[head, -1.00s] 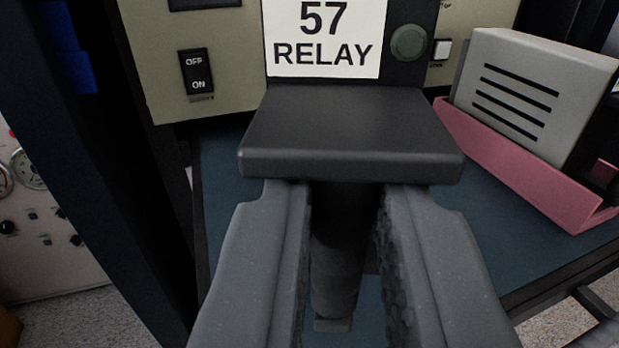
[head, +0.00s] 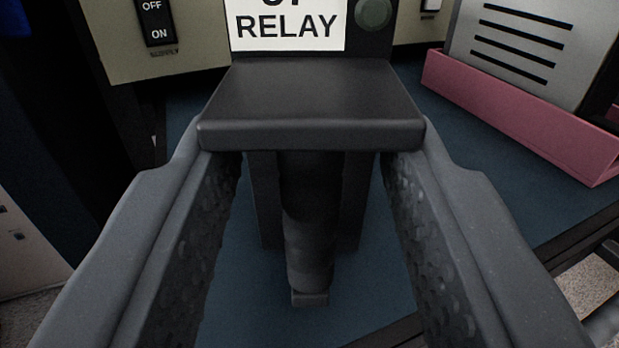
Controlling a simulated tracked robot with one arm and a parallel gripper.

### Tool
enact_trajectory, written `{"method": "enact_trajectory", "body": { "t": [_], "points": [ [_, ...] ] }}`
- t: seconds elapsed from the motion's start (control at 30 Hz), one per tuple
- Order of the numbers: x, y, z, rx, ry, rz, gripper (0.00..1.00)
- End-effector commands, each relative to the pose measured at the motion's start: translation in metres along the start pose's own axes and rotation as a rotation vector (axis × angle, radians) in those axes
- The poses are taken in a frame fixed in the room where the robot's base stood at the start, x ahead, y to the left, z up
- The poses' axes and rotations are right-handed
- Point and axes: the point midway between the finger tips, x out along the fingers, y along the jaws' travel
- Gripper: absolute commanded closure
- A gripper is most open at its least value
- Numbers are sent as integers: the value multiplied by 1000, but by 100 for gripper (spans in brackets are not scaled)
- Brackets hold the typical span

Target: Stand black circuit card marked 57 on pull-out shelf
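The black card (head: 312,95) shows a white label reading RELAY, with its number cut off by the top edge, a round green-grey button and a jutting black ledge. It appears upright over the blue-topped shelf (head: 520,200); its lower edge is hidden, so contact is hard to confirm. Its dark grip (head: 308,215) hangs below the ledge. My gripper (head: 310,185) is open, with one textured finger on each side of the grip and clear gaps between. The fingertips are under or beside the ledge's ends; whether they touch it I cannot tell.
A grey slotted block (head: 520,45) sits in a pink holder (head: 515,115) on the shelf at right. A beige panel (head: 110,45) with an OFF/ON supply switch (head: 156,20) stands behind at left. The shelf's dark front edge runs at lower right.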

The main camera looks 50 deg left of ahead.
Motion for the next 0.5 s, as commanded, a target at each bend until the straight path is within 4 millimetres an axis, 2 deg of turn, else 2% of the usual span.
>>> {"method": "enact_trajectory", "body": {
  "t": [0.3,0.5],
  "points": [
    [0,0,-1,0,0,-1,63],
    [-21,1,-2,2,-4,3,63]
  ]
}}
